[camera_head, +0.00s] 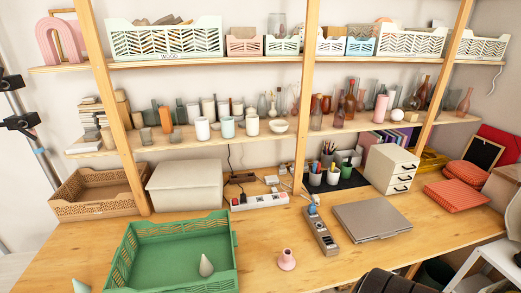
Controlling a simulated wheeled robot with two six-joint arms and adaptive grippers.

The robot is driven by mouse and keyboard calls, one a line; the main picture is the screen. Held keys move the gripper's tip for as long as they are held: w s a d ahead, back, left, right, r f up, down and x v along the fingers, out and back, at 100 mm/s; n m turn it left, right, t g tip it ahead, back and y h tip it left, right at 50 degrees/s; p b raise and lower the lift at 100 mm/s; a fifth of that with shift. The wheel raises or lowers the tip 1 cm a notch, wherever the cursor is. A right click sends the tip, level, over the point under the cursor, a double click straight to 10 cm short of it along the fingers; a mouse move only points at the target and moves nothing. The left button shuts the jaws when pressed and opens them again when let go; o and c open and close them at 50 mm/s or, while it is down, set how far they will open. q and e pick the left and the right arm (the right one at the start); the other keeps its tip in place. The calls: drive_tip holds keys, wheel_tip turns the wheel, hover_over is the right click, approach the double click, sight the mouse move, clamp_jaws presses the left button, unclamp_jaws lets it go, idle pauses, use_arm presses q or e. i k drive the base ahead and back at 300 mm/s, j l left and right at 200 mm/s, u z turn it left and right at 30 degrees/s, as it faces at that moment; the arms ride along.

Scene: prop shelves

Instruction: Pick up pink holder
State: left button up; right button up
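A small pink holder (287,260) stands upright on the wooden table, near its front edge and right of the green crate. It has a wide base and a narrower neck with an open top. Nothing touches it, and the table around it is bare.
A green crate (228,262) holding a pale cone-shaped piece (206,266) is on the left. A white power strip (259,201) lies behind. Wooden shelves (250,141) with glassware rise at the back.

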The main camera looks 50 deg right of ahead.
sight(285, 262)
drive_tip(key=z, duration=0.4)
drive_tip(key=l+z, duration=0.1)
drive_tip(key=z, duration=0.7)
drive_tip(key=l+z, duration=0.1)
drive_tip(key=z, duration=0.35)
